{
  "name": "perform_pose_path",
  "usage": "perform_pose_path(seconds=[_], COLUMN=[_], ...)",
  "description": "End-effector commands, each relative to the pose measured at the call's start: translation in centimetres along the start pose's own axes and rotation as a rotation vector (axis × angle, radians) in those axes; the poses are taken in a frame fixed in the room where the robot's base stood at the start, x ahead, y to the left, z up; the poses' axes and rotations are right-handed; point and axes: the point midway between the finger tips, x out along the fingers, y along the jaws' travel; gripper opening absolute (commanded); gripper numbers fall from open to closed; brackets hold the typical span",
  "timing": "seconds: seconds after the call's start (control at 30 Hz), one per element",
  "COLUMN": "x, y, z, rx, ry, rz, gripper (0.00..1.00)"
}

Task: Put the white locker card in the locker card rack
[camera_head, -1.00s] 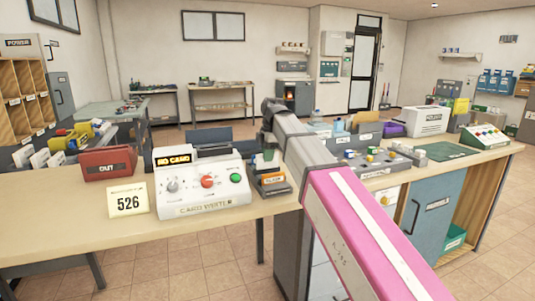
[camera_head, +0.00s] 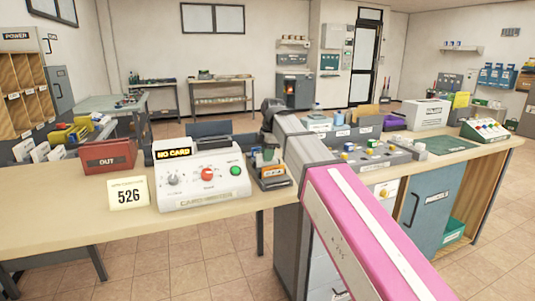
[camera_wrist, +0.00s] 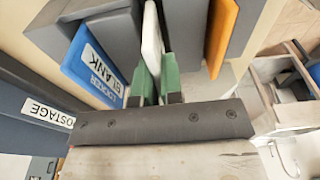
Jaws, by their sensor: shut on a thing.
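The white locker card (camera_wrist: 151,45) stands edge-on between the two green fingers of my gripper (camera_wrist: 156,80) in the wrist view. The fingers are shut on it. A blue holder (camera_wrist: 90,65) labelled LOCKER BLANK is just left of the card, and an orange piece (camera_wrist: 221,38) is to its right. At the far left, white cards (camera_head: 41,151) stand in dark slots; I cannot tell whether this is the locker card rack.
The white card writer (camera_head: 203,183) shows NO CARD. A red OUT tray (camera_head: 108,155) and a 526 sign (camera_head: 128,194) stand left of it. An orange-labelled dark stand (camera_head: 272,173) is to its right. The counter's front left (camera_head: 60,220) is clear.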

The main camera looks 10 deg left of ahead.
Motion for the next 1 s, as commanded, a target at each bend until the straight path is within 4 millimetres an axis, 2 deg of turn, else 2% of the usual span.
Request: perform_pose_path(seconds=[0.03, 0.27, 0.3, 0.37, 0.4, 0.77, 1.0], x=[0.6, 1.1, 1.1, 1.2, 1.2, 0.8, -0.8], y=[-0.2, -0.3, -0.3, -0.3, -0.3, -0.1, 0.1], z=[0.1, 0.1, 0.1, 0.1, 0.1, 0.1, -0.1], rx=[0.001, 0.002, 0.002, 0.002, 0.002, 0.001, 0.001], ry=[0.0, -0.001, -0.001, -0.001, -0.001, -0.001, -0.001], rz=[-0.006, -0.009, -0.01, -0.01, -0.01, -0.004, -0.003], gripper=[0.0, 0.0, 0.14, 0.33, 0.37, 0.37, 0.37])
